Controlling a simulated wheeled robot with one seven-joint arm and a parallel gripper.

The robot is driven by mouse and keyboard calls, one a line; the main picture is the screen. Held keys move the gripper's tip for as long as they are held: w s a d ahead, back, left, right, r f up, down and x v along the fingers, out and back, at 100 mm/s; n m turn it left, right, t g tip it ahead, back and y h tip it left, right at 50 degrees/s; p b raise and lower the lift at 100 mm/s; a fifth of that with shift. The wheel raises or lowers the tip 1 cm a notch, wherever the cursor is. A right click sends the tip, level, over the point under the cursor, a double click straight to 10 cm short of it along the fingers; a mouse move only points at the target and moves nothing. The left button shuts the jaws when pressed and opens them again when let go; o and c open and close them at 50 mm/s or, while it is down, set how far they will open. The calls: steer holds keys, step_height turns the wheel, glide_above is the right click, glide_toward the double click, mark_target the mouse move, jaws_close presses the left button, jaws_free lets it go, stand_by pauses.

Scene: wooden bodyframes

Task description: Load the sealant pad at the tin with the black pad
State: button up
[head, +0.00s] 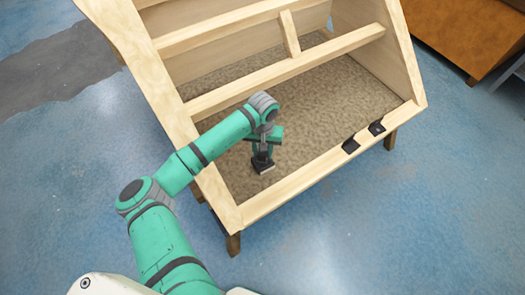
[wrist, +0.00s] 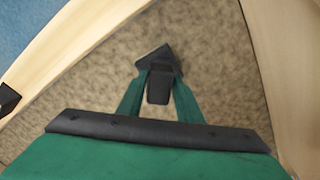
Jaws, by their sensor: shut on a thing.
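My gripper (head: 262,155) points down inside the wooden frame, low over its speckled brown floor. It is shut on a small dark block (head: 264,167) with a pale lower edge. In the wrist view my gripper (wrist: 161,70) has its two green fingers closing in on this dark block (wrist: 157,86), which has a pointed dark end beyond the fingertips. I cannot tell whether the block is the sealant pad, or whether it touches the floor. I see no tin in either view.
The wooden frame (head: 310,172) has a front rail, slanted sides and crossbars (head: 285,72) above the floor panel (head: 330,95). Two black pieces (head: 351,146) (head: 377,127) sit on the front rail. An orange-brown cabinet (head: 465,30) stands at the upper right. Blue floor is clear in front.

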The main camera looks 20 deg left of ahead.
steer(key=shift+f, duration=0.35)
stand_by(0.4)
stand_by(0.4)
steer(key=shift+d+r, duration=0.1)
steer(key=shift+r, duration=0.6)
steer(key=shift+s+r, duration=0.1)
steer(key=shift+r, duration=1.6)
steer(key=shift+w+r, duration=0.2)
steer(key=shift+r, duration=0.95)
